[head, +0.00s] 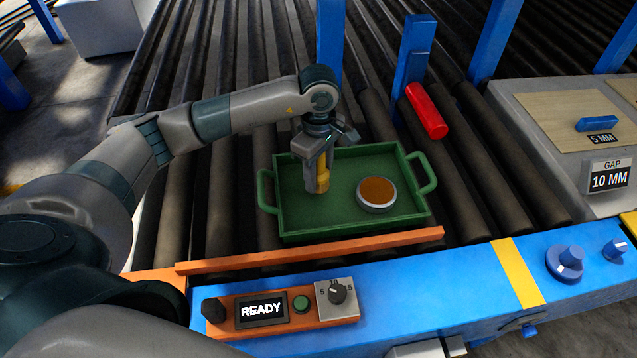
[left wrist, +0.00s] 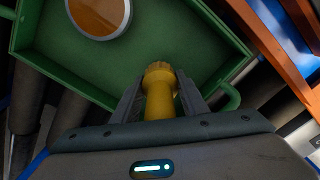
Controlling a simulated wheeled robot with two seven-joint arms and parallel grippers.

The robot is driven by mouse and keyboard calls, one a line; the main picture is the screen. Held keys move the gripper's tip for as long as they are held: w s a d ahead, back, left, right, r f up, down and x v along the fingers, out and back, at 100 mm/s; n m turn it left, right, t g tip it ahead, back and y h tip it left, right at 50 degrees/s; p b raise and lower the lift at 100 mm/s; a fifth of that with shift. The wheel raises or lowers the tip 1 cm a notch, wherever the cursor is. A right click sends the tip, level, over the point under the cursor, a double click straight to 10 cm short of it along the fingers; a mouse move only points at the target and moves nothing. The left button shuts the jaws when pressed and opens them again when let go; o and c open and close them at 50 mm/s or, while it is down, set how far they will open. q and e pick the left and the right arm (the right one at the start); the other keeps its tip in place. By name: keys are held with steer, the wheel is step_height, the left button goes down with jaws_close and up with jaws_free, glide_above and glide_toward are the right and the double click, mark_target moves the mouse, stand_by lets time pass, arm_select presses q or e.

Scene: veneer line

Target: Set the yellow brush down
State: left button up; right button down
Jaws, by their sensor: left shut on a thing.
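The yellow brush (head: 322,180) is held upright in my left gripper (head: 318,186), over the left part of a green tray (head: 320,225). In the left wrist view the yellow brush (left wrist: 160,92) sits between the two fingers of my left gripper (left wrist: 158,98), which are shut on it. The brush's lower end is low over the tray; I cannot tell whether it touches the tray floor. A round tin with an amber top (head: 377,194) stands in the right part of the tray, apart from the brush. My right gripper is not in view.
The tray rests on dark rollers (head: 236,190) behind an orange rail (head: 310,249). A red cylinder (head: 427,110) leans by a blue post (head: 413,70). A blue front beam (head: 440,285) carries a READY panel (head: 262,310) and knobs. The tray floor left of the tin is otherwise clear.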

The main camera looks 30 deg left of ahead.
mark_target(318, 185)
arm_select(q)
steer(key=shift+f+p, duration=0.45)
steer(key=shift+f, duration=0.05)
step_height(318, 185, down, 2)
steer(key=shift+p, duration=0.6)
steer(key=shift+f, duration=0.5)
steer(key=shift+f, duration=0.15)
steer(key=o, duration=1.1)
